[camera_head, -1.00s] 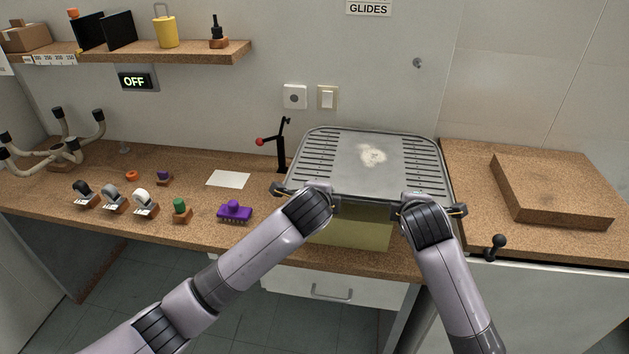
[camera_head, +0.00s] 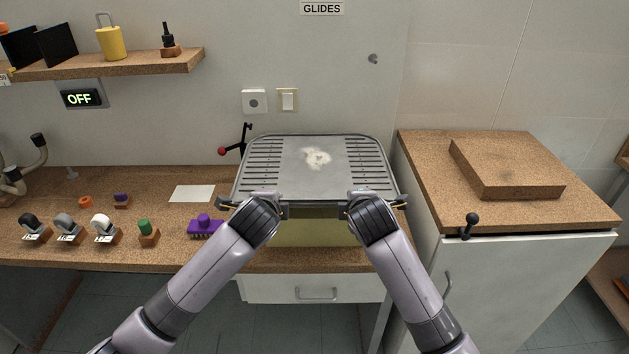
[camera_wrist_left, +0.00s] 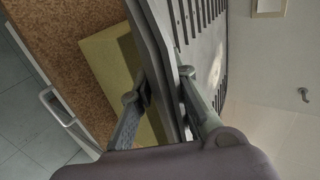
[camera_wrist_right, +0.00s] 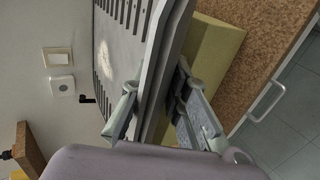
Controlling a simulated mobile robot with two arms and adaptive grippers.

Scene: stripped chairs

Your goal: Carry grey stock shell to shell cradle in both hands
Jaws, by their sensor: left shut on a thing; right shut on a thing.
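The grey stock shell (camera_head: 316,178) is a broad slotted seat shell with a pale worn patch, in the middle of the head view. My left gripper (camera_head: 252,205) is shut on its near left edge; the same grip shows in the left wrist view (camera_wrist_left: 160,95). My right gripper (camera_head: 378,203) is shut on its near right edge, also in the right wrist view (camera_wrist_right: 157,95). The shell looks roughly level, above a yellowish block (camera_head: 318,233) on the bench. I cannot tell whether it touches the block. I cannot identify the shell cradle for certain.
Left of the shell, the cork bench (camera_head: 185,255) holds a purple brush (camera_head: 205,227), a green-topped piece (camera_head: 148,233) and several tape-dispenser-like items. A red-knobbed black stand (camera_head: 240,143) is behind. At right, a cork-topped cabinet (camera_head: 425,170) carries a thick cork slab (camera_head: 505,170).

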